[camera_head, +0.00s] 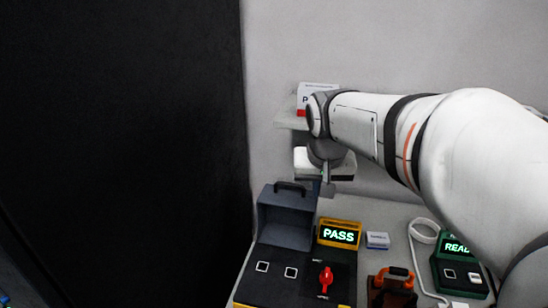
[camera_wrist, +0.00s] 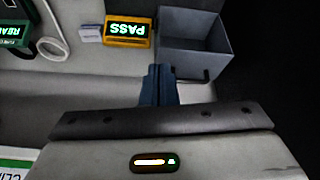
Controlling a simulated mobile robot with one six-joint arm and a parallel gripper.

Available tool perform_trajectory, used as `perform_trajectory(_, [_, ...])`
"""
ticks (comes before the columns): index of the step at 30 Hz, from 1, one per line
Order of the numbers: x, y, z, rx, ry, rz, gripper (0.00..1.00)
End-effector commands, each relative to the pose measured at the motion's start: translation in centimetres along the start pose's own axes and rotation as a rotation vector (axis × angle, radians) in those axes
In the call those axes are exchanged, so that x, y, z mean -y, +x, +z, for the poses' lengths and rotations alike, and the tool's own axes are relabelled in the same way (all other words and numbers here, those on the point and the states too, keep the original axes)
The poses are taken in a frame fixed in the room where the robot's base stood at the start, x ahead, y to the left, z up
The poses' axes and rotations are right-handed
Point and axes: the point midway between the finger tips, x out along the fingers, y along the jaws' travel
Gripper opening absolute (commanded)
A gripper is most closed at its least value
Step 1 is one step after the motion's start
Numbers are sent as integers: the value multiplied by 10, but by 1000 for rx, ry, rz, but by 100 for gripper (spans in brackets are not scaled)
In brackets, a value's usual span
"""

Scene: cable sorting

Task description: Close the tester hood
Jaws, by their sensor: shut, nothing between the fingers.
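The tester (camera_head: 262,285) is a dark box on the table with a red knob (camera_head: 326,278) and a yellow-framed display (camera_head: 340,234) reading PASS. Its blue-grey hood (camera_head: 287,222) stands raised at the back, with a black handle (camera_head: 290,186) on its top edge. In the wrist view the hood (camera_wrist: 195,40) shows as an open box at the top right. My gripper (camera_head: 328,190) is just right of the hood's upper edge in the head view. Its blue fingers (camera_wrist: 160,72) are together and empty, near the hood's corner. Whether they touch it I cannot tell.
Right of the tester are a small white-and-blue box (camera_head: 377,240), an orange-and-brown object (camera_head: 392,285), a white cable (camera_head: 418,240) and a green device (camera_head: 460,272) with a lit display. A dark panel fills the left.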

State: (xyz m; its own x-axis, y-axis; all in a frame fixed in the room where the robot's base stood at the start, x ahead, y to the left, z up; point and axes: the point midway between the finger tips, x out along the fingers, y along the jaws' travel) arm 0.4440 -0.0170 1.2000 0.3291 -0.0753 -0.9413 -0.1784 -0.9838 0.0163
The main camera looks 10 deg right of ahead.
Motion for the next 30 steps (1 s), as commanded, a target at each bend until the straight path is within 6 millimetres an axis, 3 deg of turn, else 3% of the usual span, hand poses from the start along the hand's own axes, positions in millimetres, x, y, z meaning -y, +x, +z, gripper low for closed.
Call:
perform_trajectory(1, [7, 10, -27, -8, 27, 11, 0])
perform_trajectory(3, [14, 18, -60, -23, 71, 27, 0])
perform_trajectory(6, [24, 28, -100, -46, 126, 44, 0])
perform_trajectory(10, [32, 39, -132, -68, 175, 57, 0])
perform_trajectory(15, [36, 47, -149, -80, 202, 65, 0])
perform_trajectory(20, [34, 65, -151, -78, 205, 66, 0])
perform_trajectory(30, [28, 137, -156, -76, 204, 67, 0])
